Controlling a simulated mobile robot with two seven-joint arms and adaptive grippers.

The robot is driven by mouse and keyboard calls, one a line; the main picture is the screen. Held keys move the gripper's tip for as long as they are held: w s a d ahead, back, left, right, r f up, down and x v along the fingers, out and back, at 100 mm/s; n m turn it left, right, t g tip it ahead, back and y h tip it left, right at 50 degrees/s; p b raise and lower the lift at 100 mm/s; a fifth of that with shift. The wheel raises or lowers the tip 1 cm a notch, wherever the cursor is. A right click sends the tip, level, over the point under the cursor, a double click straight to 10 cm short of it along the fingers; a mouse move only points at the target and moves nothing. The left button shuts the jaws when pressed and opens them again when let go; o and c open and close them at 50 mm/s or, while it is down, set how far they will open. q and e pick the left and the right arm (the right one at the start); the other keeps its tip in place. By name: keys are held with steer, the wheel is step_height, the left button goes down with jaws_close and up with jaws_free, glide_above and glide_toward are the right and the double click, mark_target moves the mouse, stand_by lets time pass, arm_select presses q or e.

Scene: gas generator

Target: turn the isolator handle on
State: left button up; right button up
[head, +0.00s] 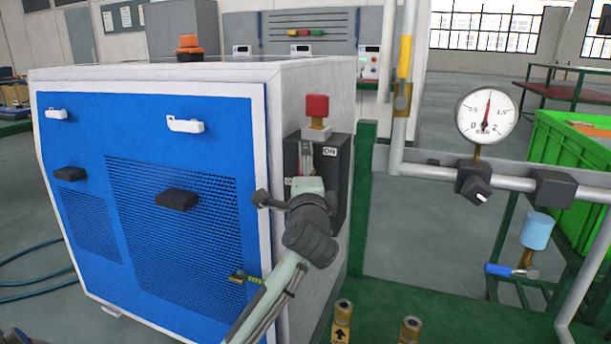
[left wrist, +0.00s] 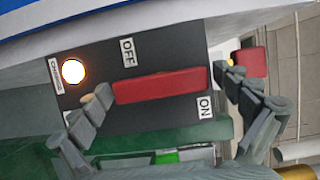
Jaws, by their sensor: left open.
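The isolator handle (left wrist: 160,85) is a red bar on a dark panel (head: 339,180) on the generator's right side. In the left wrist view, an OFF label (left wrist: 128,52) lies beside one end and an ON label (left wrist: 204,107) beside the other end, on the opposite long side. My left gripper (head: 306,172) is in front of this panel and largely hides the handle in the head view. Its fingers are spread open, one near each end of the bar; I cannot tell whether they touch it. My right gripper is not in view.
A red block (head: 317,107) sits just above the panel. A lit charging lamp (left wrist: 73,71) is on it. A green post (head: 362,200) stands close to the right. Pipes with a pressure gauge (head: 487,113) are further right. The generator's blue front (head: 150,240) is left of my arm.

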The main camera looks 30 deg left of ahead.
arm_select(q)
steer(key=v, duration=1.2)
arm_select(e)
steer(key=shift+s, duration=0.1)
